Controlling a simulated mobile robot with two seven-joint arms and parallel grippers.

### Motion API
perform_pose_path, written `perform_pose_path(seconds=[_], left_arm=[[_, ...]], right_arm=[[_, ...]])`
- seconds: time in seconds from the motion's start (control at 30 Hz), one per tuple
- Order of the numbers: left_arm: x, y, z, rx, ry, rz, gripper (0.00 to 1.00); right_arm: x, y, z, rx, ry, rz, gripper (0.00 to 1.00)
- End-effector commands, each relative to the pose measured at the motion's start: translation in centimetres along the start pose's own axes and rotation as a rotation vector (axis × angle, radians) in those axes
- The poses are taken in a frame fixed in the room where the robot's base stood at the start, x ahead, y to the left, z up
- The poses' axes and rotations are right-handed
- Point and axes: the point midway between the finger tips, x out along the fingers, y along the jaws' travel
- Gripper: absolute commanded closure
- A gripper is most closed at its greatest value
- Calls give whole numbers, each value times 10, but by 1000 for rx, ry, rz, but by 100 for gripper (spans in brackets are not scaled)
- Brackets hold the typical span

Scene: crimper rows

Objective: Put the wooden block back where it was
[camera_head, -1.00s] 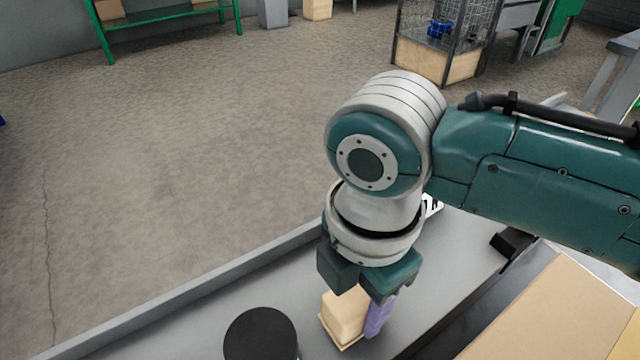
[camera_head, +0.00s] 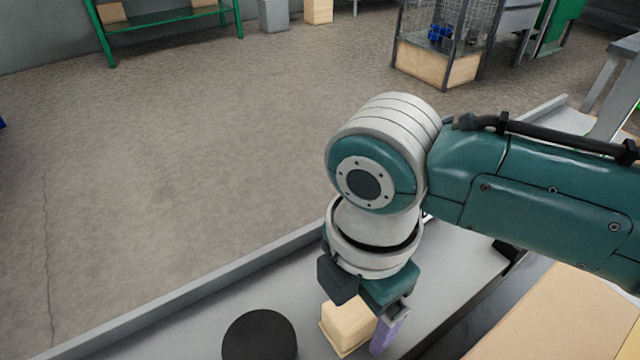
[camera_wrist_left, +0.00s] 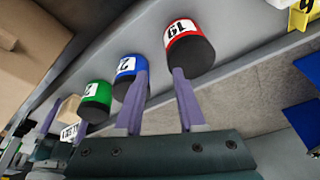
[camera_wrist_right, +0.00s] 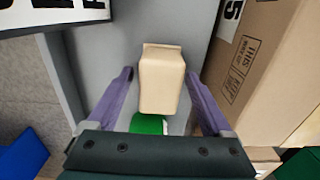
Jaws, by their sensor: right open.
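The pale wooden block (camera_head: 345,326) stands on the grey surface (camera_head: 430,255) in the head view, beside a black-topped can (camera_head: 260,337). My right gripper (camera_head: 352,338) is low over the block. One purple finger shows right of the block; the other is hidden. In the right wrist view the block (camera_wrist_right: 160,82) lies between the open fingers of my right gripper (camera_wrist_right: 159,72), with a gap on each side. In the left wrist view my left gripper (camera_wrist_left: 161,72) has its fingers apart with nothing between them. The block (camera_wrist_left: 68,108) shows there at the far left.
The left wrist view shows a row of labelled cans: red (camera_wrist_left: 188,48), blue (camera_wrist_left: 126,72) and green (camera_wrist_left: 95,98). A green can (camera_wrist_right: 148,124) is close to the block in the right wrist view. A cardboard box (camera_head: 555,315) stands to the right. Open floor (camera_head: 150,190) lies beyond the surface's raised edge.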

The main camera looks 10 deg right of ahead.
Motion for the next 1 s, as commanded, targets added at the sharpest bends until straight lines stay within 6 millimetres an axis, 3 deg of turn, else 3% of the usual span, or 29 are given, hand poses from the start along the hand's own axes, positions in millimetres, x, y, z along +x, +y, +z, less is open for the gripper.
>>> perform_pose_path(seconds=[0.17,0.4,0.6,0.8,1.0], left_arm=[[-8,0,-3,0,1,0,61],[-27,-1,-9,-1,1,0,61],[-35,0,-12,-4,2,3,61],[-37,1,-13,-9,3,7,61],[-37,1,-13,-10,3,7,61]], right_arm=[[-17,1,0,-1,1,3,15],[-72,1,0,-1,0,5,15],[-108,1,0,0,0,3,15],[-123,0,0,1,0,0,15],[-118,-6,-13,73,46,21,15]])
